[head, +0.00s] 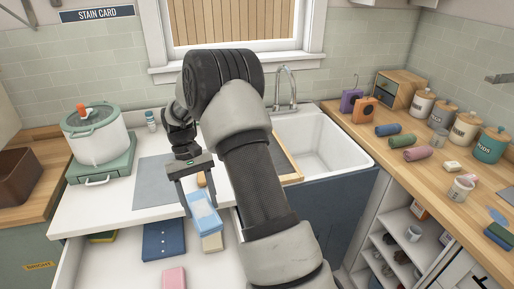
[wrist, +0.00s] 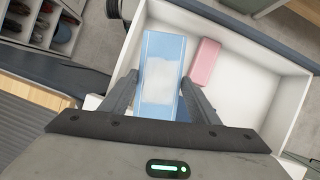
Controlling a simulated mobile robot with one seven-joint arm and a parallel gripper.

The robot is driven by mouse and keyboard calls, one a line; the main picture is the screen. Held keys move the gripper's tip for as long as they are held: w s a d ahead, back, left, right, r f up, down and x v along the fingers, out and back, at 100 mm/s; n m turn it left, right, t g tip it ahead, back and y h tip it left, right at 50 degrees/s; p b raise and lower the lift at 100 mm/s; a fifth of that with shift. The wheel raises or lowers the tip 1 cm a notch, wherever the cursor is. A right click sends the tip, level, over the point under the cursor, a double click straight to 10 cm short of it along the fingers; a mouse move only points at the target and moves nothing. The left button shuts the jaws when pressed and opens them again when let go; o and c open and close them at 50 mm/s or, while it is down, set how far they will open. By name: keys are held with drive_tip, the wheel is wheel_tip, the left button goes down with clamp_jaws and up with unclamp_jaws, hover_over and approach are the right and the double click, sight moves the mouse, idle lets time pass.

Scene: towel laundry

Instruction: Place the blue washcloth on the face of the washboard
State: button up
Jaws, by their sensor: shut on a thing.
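The blue washcloth (head: 205,207) is light blue with a white patch. It hangs in my gripper (head: 198,200) above the open drawer, in front of the counter edge. In the wrist view the blue washcloth (wrist: 163,45) lies lengthwise between the two fingers of my gripper (wrist: 163,92), which are shut on its sides. The washboard (head: 287,160), with a wooden frame and dark face, leans at the left side of the white sink. My arm hides much of it. It is to the right of my gripper.
The open drawer (wrist: 235,92) holds a pink cloth (wrist: 205,62); in the head view a dark blue cloth (head: 164,240) and a beige item (head: 212,242) are there too. A grey mat (head: 153,180) lies on the counter. A white pot (head: 97,135) stands left; the sink (head: 325,145) is right.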

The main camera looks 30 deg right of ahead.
drive_tip(key=w+d+r+n+t, duration=0.25)
drive_tip(key=w+d+n, duration=0.45)
drive_tip(key=d+n, duration=0.4)
drive_tip(key=w+d+r+n+t+h, duration=0.1)
drive_tip(key=w+d+n+t, duration=0.3)
drive_tip(key=w+d+n, duration=0.55)
drive_tip(key=w+d+r+n+t, duration=0.25)
drive_tip(key=w+d+n, duration=0.35)
drive_tip(key=d+n, duration=0.7)
drive_tip(key=f, duration=0.9)
drive_tip(key=shift+s+d+f, duration=0.15)
drive_tip(key=shift+s+f, duration=0.1)
drive_tip(key=o, duration=1.1)
drive_tip(key=shift+o, duration=0.2)
drive_tip(key=shift+r, duration=0.2)
